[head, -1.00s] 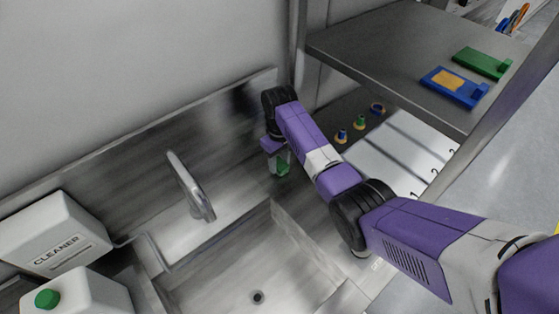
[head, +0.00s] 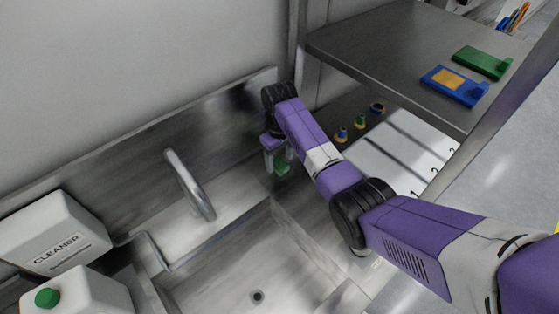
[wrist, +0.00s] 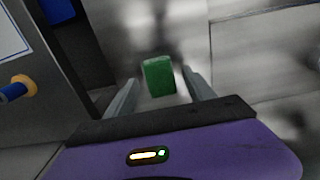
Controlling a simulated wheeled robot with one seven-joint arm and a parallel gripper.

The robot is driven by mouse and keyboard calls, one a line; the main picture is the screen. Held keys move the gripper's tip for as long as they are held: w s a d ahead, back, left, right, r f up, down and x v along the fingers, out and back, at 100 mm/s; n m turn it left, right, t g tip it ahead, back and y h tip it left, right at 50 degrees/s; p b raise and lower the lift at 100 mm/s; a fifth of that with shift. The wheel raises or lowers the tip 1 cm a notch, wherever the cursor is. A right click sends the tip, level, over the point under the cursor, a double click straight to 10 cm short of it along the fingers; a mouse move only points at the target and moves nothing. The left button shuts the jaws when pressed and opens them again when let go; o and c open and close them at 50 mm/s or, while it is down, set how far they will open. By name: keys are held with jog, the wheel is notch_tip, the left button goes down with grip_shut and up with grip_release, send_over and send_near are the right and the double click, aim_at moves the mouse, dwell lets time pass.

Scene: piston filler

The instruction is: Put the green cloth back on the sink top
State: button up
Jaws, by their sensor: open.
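The green cloth (head: 282,168) is a small green block at the sink top's back right corner, behind the basin. In the wrist view the cloth (wrist: 160,77) stands out between and just beyond the two grey fingers. My gripper (head: 278,160) points down over it with its jaws open, one finger on each side. In the wrist view my gripper (wrist: 159,84) shows a gap between each finger and the cloth. The cloth appears to rest on the steel sink top (head: 235,212); its underside is hard to make out.
A curved faucet (head: 189,186) stands left of my gripper, behind the basin (head: 235,268). White cleaner containers (head: 62,235) stand at the left. A steel shelf (head: 385,45) with blue and green pieces overhangs at the right. Small coloured knobs (head: 360,122) sit below it.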

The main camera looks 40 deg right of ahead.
aim_at(279, 163)
notch_tip(279, 163, up, 11)
jog(key=shift+r, duration=0.15)
dwell(0.7)
